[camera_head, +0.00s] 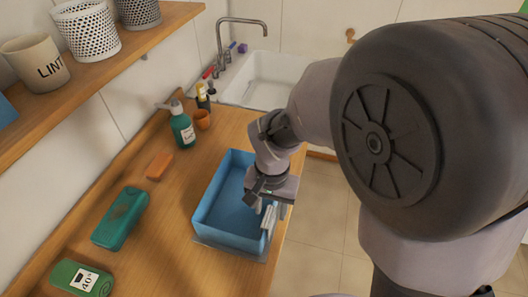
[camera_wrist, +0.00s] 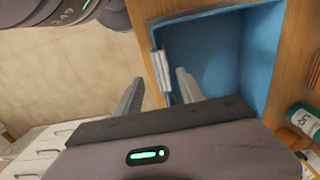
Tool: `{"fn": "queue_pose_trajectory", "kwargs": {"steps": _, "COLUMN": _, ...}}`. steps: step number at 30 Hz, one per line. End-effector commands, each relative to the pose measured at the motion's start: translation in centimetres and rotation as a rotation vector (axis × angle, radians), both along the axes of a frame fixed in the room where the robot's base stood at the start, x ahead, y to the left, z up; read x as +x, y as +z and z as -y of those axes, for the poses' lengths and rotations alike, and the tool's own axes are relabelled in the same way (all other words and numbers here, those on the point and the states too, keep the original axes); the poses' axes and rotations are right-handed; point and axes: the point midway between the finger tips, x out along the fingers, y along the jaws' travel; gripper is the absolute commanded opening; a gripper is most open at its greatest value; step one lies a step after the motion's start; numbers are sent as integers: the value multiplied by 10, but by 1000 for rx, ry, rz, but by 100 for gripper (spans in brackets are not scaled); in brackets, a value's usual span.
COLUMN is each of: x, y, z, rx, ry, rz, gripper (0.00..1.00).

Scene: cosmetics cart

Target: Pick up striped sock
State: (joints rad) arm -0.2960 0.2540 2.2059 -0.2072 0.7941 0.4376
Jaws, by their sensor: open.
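The striped sock (camera_wrist: 161,70), pale grey and white, hangs over the rim of the blue bin (camera_wrist: 212,50) in the wrist view. In the head view it is a small light strip (camera_head: 268,218) on the right rim of the bin (camera_head: 210,213). My gripper (camera_head: 269,210) is open at that rim. In the wrist view my gripper (camera_wrist: 158,88) has its two fingers apart, with the sock in line with the gap between them. Contact with the sock cannot be told.
The bin stands at the wooden counter's (camera_head: 165,225) right edge, with floor beyond. A green soap bottle (camera_head: 182,130), an orange block (camera_head: 159,166), a teal case (camera_head: 121,218) and a green container (camera_head: 82,278) stand left of it. A shelf (camera_head: 100,65) overhangs at upper left.

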Motion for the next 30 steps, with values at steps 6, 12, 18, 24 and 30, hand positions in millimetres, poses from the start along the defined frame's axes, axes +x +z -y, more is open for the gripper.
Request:
{"fn": "queue_pose_trajectory", "kwargs": {"steps": 6, "x": 0, "y": -37, "z": 0, "rx": 0, "ry": 1, "rz": 0, "gripper": 46}}
{"fn": "queue_pose_trajectory", "kwargs": {"steps": 12, "x": 1, "y": -65, "z": -5, "rx": 0, "ry": -1, "rz": -2, "gripper": 46}}
{"fn": "queue_pose_trajectory", "kwargs": {"steps": 18, "x": 2, "y": -90, "z": -6, "rx": 1, "ry": -1, "rz": 1, "gripper": 46}}
{"fn": "queue_pose_trajectory", "kwargs": {"steps": 24, "x": 2, "y": -88, "z": -6, "rx": 1, "ry": -1, "rz": 1, "gripper": 33}}
{"fn": "queue_pose_trajectory", "kwargs": {"steps": 30, "x": 2, "y": -88, "z": -6, "rx": 1, "ry": 0, "rz": 1, "gripper": 0}}
